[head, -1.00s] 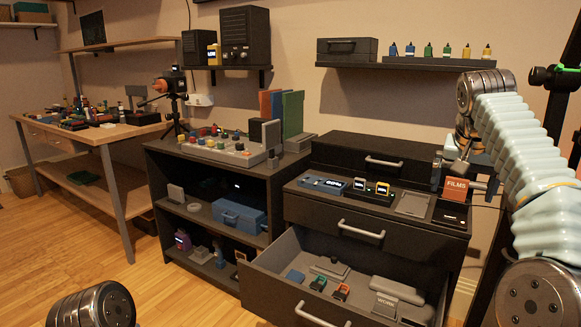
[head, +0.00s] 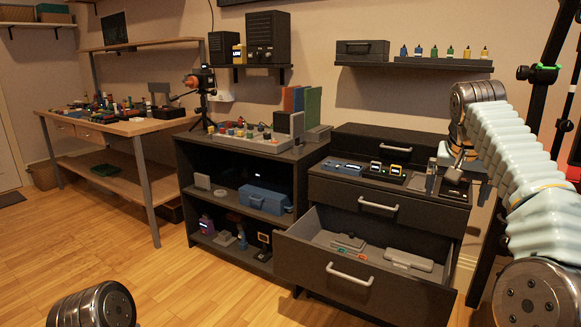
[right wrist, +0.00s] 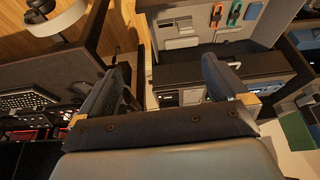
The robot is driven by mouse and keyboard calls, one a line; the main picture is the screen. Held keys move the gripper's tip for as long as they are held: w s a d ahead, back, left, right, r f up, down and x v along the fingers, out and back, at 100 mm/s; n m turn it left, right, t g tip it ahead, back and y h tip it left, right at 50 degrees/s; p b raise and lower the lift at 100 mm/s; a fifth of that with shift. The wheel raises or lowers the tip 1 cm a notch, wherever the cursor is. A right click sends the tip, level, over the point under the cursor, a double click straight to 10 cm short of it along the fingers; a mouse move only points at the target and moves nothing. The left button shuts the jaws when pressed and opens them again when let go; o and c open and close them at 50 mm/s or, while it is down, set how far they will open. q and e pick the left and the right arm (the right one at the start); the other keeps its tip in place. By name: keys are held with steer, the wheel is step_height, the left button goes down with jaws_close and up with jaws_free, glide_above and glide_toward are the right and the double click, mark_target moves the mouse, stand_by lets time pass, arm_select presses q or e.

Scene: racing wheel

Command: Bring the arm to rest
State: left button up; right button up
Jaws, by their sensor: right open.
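My right arm (head: 510,150) comes in from the right in the head view, bent, with its forearm raised. My right gripper (head: 452,160) hangs at the right end of the dark cabinet's top in that view. I cannot tell there whether it touches anything. In the right wrist view its two dark fingers (right wrist: 165,75) stand wide apart with nothing held between them. Of my left arm only a round joint (head: 92,306) shows at the bottom left, and its gripper is out of view.
The dark cabinet has an open drawer (head: 325,275) holding several small items. Small devices (head: 375,168) lie on the cabinet top. A low shelf unit (head: 235,160) stands to its left, and a wooden workbench (head: 120,128) further left. The wooden floor (head: 150,275) at the front left is clear.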

steer(key=w+a+f+n+y, duration=0.1)
steer(key=w+a+f+n, duration=0.2)
steer(key=f, duration=0.7)
steer(key=w+a+f+y, duration=0.1)
steer(key=w+a+f, duration=0.3)
steer(key=f, duration=0.6)
steer(key=s+a+f+n+g+y, duration=0.1)
steer(key=a+f, duration=0.2)
steer(key=f, duration=0.6)
steer(key=s+a+f+n+y, duration=0.1)
steer(key=a+f, duration=0.2)
steer(key=f, duration=0.5)
steer(key=s+a+f+g+y, duration=0.1)
steer(key=s+a+f, duration=0.2)
steer(key=s+f, duration=0.35)
steer(key=s+a+f, duration=0.3)
steer(key=s+f, duration=0.2)
steer(key=f, duration=0.3)
steer(key=s+a+f, duration=0.2)
steer(key=s+f, duration=0.2)
steer(key=s, duration=0.6)
steer(key=s+a+f+g+y, duration=0.1)
steer(key=s+a+f, duration=0.2)
steer(key=s, duration=0.8)
steer(key=shift+s+f+m, duration=0.15)
steer(key=shift+f+m, duration=0.15)
steer(key=shift+f, duration=0.05)
steer(key=shift+c, duration=0.5)
